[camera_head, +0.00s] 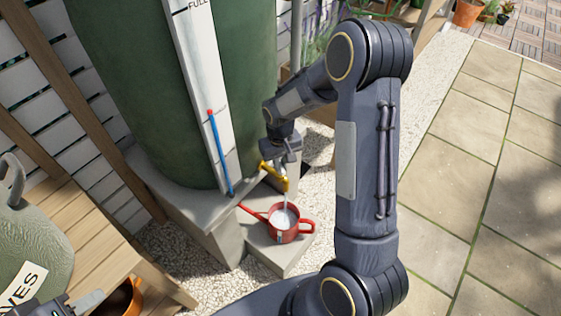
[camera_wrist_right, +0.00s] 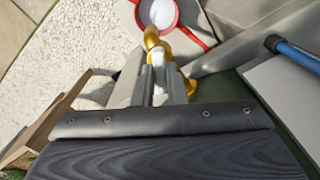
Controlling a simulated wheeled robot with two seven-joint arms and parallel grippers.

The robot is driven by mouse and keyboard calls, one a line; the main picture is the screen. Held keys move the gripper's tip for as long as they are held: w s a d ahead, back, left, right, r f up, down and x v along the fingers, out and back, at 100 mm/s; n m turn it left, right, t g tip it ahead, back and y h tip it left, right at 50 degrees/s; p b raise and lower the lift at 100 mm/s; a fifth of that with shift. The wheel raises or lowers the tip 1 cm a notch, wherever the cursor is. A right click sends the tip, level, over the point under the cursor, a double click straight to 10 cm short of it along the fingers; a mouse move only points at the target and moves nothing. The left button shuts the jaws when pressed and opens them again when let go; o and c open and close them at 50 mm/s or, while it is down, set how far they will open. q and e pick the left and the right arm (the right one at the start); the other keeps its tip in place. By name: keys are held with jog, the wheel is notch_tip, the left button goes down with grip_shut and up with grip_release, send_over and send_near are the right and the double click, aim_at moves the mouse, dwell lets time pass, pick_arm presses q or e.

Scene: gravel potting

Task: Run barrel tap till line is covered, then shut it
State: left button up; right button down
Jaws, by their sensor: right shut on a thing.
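The brass tap (camera_head: 274,175) sticks out low from the green barrel (camera_head: 150,80). My right gripper (camera_head: 283,160) is at the tap and shut on its handle; the right wrist view shows the fingers (camera_wrist_right: 160,85) closed there, beside the yellow spout (camera_wrist_right: 151,38). A pale stream runs from the spout into a red watering can (camera_head: 290,236) standing below. Whitish water (camera_head: 284,218) shows inside the can; I cannot make out a line in it. My left gripper (camera_head: 75,304) is partly in view at the bottom left, away from the tap; its jaws are unclear.
The can stands on a low stone block (camera_head: 270,262) beside the barrel's plinth (camera_head: 190,205). A gauge board (camera_head: 205,90) with a blue, red-tipped tube (camera_head: 220,150) is on the barrel. A wooden bench (camera_head: 95,240) with a grey-green can (camera_head: 30,240) is left. Paving lies right.

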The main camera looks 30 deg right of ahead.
jog(key=m, duration=0.6)
jog(key=shift+r+p, duration=0.1)
jog(key=shift+p, duration=0.3)
jog(key=m+p, duration=0.2)
jog(key=m, duration=0.3)
jog(key=shift+m, duration=0.6)
jog(key=c, duration=1.5)
grip_release()
jog(key=shift+o, duration=0.2)
